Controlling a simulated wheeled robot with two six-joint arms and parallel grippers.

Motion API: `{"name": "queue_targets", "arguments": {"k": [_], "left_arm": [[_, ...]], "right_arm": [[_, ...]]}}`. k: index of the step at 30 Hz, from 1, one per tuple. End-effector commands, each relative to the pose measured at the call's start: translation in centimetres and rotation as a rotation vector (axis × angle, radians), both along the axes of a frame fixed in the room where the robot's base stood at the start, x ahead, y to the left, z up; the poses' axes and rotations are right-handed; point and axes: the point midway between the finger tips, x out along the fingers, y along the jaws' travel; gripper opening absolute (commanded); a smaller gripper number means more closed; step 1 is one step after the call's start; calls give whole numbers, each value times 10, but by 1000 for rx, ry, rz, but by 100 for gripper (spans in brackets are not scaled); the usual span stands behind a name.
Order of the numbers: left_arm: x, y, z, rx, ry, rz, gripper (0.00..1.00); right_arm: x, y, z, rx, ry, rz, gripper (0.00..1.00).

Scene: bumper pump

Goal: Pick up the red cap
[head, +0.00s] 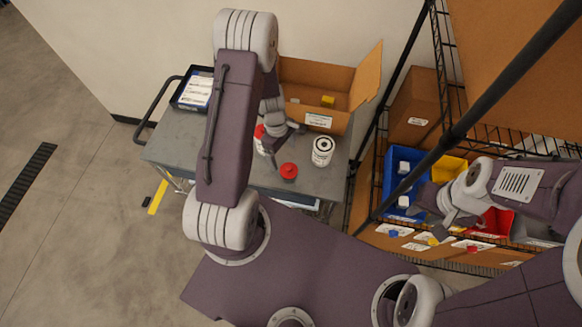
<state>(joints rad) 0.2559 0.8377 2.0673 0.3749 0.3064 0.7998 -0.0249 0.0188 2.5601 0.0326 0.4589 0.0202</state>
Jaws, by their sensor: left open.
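A red cap (288,170) stands on the grey cart top near its front edge, with a darker part below it. A second red-topped item, with a white body (260,146), is partly hidden behind my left arm. My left gripper (284,148) is open over the cart, just above and left of the front red cap in the picture. Its fingers are small here, and no object shows between them. My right gripper (446,218) is over the bins at the right; its fingers are too unclear to tell how they stand.
A white canister (322,151) stands right of the red cap on the cart (180,150). An open cardboard box (350,122) is behind it, and a dark blue tray (182,101) is at the back left. A wire shelf holds blue (388,180), yellow and red bins.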

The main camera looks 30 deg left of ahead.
Motion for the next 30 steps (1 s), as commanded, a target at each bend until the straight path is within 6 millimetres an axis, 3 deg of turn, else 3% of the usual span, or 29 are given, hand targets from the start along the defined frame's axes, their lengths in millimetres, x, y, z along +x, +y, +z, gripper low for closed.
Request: {"name": "queue_targets", "arguments": {"k": [7, 14, 21, 29, 30], "left_arm": [[-1, -5, -32, -1, 2, -2, 87], [0, -6, -44, 0, 0, -4, 87], [3, -13, -87, -1, 1, -3, 87], [3, -13, -91, 1, -2, -4, 87], [3, -13, -91, 1, -2, -4, 82]], "right_arm": [[0, 0, -1, 0, 0, 0, 36], [0, 0, -1, 0, 0, 0, 36], [0, 0, -5, 0, 0, 0, 36], [0, 0, -5, 0, 0, 0, 36], [0, 0, -5, 0, 0, 0, 36]]}}
